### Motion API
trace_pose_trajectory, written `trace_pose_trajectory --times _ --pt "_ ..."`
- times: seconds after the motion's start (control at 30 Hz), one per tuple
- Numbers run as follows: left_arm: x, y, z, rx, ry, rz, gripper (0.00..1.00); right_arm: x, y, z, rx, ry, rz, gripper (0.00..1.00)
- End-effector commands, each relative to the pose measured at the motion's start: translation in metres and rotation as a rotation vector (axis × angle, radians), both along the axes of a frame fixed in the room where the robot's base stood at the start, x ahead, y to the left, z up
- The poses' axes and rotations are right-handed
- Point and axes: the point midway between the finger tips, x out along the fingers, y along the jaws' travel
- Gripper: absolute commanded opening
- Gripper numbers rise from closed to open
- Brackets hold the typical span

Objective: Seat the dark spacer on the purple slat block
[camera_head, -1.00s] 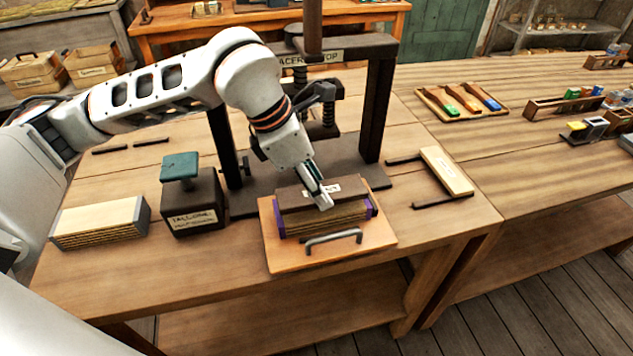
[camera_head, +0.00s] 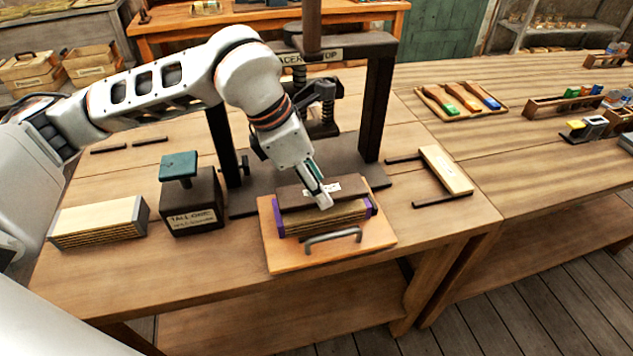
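The purple slat block (camera_head: 368,207), a stack of pale slats with purple ends, lies on a wooden board with a grey handle in front of the press. The dark spacer (camera_head: 291,198), a dark bar with a white label, lies along the top of the block and looks level. My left gripper (camera_head: 321,194) points down at the spacer near its middle, one finger at the front edge and one behind the label. Whether the fingers press on the spacer is too small to tell. My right gripper is not in view.
The handwheel press (camera_head: 377,110) stands just behind the board (camera_head: 280,258). To the left are a teal-handled dark block (camera_head: 193,205) and another slat stack (camera_head: 98,222). A pale bar (camera_head: 446,170) with dark strips lies to the right. The front right tabletop is clear.

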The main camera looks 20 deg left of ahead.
Motion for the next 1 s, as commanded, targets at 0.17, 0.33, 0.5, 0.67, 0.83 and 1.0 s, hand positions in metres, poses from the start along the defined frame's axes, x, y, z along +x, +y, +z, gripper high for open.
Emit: trace_pose_trajectory --times 0.17,0.33,0.5,0.67,0.83,1.0 --pt "0.0001 0.0000 0.0003 -0.001 -0.001 0.000 0.15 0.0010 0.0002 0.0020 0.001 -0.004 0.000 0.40" --pt "0.0002 0.0001 0.0004 0.000 -0.002 -0.001 0.15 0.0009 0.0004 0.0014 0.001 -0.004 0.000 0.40" --pt "0.0000 -0.0002 0.0005 -0.001 -0.001 0.000 0.15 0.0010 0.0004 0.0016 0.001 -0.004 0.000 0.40" --pt "0.0000 -0.0001 -0.0005 -0.001 -0.001 0.000 0.15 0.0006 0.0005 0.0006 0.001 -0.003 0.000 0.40" --pt "0.0000 -0.0001 -0.0035 -0.001 -0.001 0.000 0.15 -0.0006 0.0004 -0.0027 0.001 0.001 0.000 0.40" --pt "0.0000 0.0000 -0.0067 -0.001 -0.001 0.000 0.15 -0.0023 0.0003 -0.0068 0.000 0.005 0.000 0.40"
